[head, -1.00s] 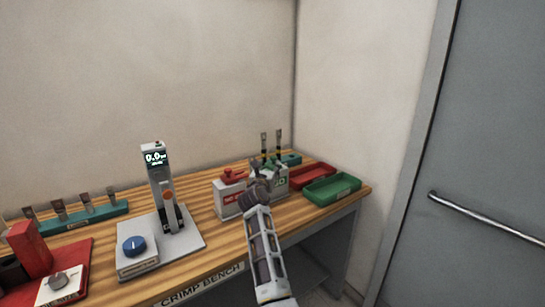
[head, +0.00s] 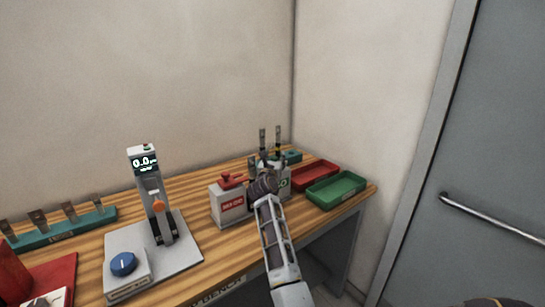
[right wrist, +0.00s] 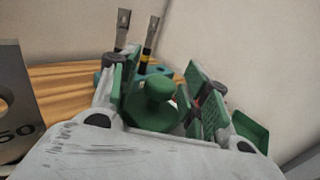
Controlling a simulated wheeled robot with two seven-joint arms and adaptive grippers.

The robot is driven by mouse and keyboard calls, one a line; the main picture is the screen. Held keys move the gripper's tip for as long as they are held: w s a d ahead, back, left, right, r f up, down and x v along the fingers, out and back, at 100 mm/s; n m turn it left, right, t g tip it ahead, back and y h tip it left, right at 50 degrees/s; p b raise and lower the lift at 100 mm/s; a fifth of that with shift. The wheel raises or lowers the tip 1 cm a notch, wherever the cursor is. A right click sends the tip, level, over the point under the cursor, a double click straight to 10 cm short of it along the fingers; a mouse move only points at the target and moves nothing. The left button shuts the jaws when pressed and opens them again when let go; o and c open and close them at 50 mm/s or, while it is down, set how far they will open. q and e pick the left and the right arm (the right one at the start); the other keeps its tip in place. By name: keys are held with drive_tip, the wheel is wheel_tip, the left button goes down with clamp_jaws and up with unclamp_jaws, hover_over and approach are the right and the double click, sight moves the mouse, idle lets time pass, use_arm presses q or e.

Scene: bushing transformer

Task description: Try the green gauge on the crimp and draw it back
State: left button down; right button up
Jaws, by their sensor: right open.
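The green gauge (right wrist: 153,106) has a round knob on top and shows in the right wrist view between the fingers of my right gripper (right wrist: 160,88). The gripper is open, with one finger on each side of the knob; I cannot tell whether either touches it. In the head view my right gripper (head: 268,168) is over the grey holder's green-labelled end (head: 285,182) and hides most of the gauge. Two upright crimped leads (head: 270,141) stand in a teal rack just behind; they also show in the right wrist view (right wrist: 148,40). My left gripper is not in view.
A red-handled gauge (head: 231,180) sits left of my gripper. A red tray (head: 314,175) and a green tray (head: 337,188) lie to the right. A tester with a display (head: 146,163) and a teal rack (head: 62,231) stand left. A grey plate (right wrist: 14,100) edges the wrist view.

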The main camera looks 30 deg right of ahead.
drive_tip(key=shift+w+d, duration=0.1)
drive_tip(key=shift+r, duration=0.1)
clamp_jaws()
idle(0.3)
